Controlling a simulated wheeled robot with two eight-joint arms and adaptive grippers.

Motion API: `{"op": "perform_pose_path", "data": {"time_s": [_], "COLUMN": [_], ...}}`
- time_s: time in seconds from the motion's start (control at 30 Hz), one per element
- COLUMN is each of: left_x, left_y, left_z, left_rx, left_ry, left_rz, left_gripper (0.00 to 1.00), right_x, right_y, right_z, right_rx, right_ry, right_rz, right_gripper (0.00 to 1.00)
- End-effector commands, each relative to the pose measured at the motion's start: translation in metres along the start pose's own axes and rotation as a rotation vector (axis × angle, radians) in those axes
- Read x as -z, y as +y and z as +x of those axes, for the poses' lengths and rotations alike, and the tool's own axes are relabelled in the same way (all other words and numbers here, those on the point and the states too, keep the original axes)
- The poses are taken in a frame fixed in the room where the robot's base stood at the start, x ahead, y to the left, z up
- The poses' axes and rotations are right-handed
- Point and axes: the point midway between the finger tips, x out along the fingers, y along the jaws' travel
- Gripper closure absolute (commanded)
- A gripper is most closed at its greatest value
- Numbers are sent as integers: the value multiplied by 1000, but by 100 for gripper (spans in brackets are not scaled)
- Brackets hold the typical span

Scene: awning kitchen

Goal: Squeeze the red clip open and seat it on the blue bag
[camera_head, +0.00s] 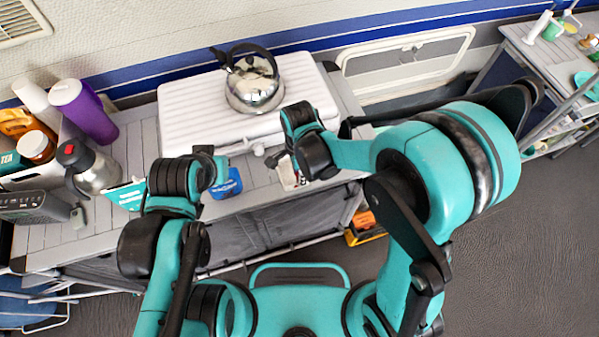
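The blue bag (228,184) stands on the slatted grey counter near its front edge, partly hidden by my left gripper. My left gripper (217,169) is right at the bag's upper left side; whether it touches the bag or grips it I cannot tell. My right gripper (275,160) is to the right of the bag, over the counter and apart from the bag. Its fingers are small and dark here, and their opening is unclear. I cannot make out the red clip; a small pale item with a reddish mark (288,173) lies just below the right gripper.
A shiny kettle (255,82) stands on a white ribbed stove case (187,105) behind. Some counter between packet and stove is clear.

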Motion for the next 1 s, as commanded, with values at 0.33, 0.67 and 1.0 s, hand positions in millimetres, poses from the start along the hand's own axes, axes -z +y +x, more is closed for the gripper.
{"op": "perform_pose_path", "data": {"time_s": [0.33,0.67,1.0], "left_x": [0,2,10], "left_y": [0,0,0], "left_z": [0,-3,-14], "left_rx": [0,0,0], "left_ry": [0,0,0], "left_rz": [0,0,0], "left_gripper": [100,100,100], "right_x": [0,0,0], "right_y": [0,0,0], "right_z": [0,-5,-23], "right_rx": [0,0,0], "right_ry": [0,0,0], "right_rz": [0,0,0], "right_gripper": [94,94,94]}}
